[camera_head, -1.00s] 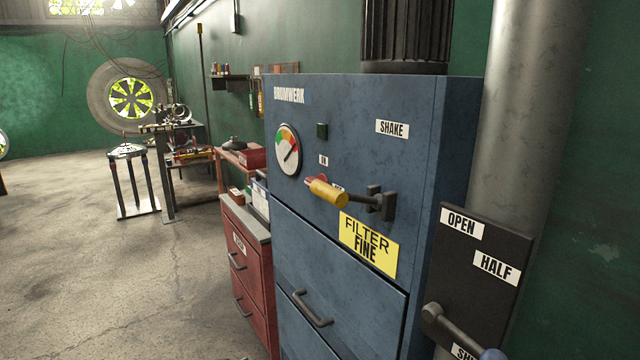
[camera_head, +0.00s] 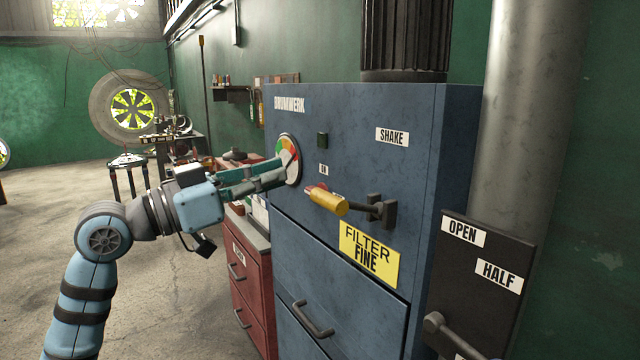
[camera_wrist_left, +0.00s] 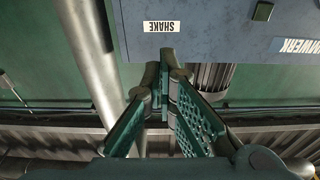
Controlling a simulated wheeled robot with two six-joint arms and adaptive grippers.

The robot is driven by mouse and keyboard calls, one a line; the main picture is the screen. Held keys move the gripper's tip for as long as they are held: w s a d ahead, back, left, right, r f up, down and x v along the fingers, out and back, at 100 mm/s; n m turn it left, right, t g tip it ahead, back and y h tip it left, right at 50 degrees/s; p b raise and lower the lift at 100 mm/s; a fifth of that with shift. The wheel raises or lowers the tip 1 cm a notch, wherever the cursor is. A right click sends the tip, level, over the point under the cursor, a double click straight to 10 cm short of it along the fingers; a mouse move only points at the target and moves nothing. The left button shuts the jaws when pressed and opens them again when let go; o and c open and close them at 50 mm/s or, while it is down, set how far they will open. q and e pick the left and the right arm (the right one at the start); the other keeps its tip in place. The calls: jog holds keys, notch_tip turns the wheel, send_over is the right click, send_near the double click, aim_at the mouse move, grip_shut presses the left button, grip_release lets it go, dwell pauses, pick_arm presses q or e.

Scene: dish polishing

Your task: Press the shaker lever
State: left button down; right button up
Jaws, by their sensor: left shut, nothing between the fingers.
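The shaker lever (camera_head: 328,201) has a yellow handle on a dark arm. It lies about level on the front of the blue filter cabinet (camera_head: 345,135), with its dark pivot bracket (camera_head: 389,210) at the right. A SHAKE label (camera_head: 392,137) sits above it. My left gripper (camera_head: 284,173) is shut and empty, to the left of the handle and a little higher, apart from it in the picture. Its fingers cover part of the round gauge (camera_head: 291,156). The left wrist view shows the closed fingers (camera_wrist_left: 163,65) below the SHAKE label (camera_wrist_left: 158,26); the lever is not visible there.
A red drawer cabinet (camera_head: 240,252) stands left of the blue one. A black plate (camera_head: 500,255) with OPEN and HALF labels and a second lever (camera_head: 452,336) is at the right, before a grey pipe (camera_head: 525,110). Floor at the left is open.

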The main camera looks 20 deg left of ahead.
pick_arm(q)
jog(key=r+p, duration=0.2)
jog(key=p, duration=0.1)
send_over(316, 194)
jog(key=s+d, duration=0.2)
jog(key=s, duration=0.1)
jog(key=f, duration=0.4)
jog(key=shift+w+a+f, duration=0.2)
jog(key=shift+a+f, duration=0.05)
jog(key=shift+a, duration=0.1)
pick_arm(e)
notch_tip(316, 194, up, 3)
jog(key=shift+f, duration=0.1)
pick_arm(q)
jog(key=shift+d, duration=0.15)
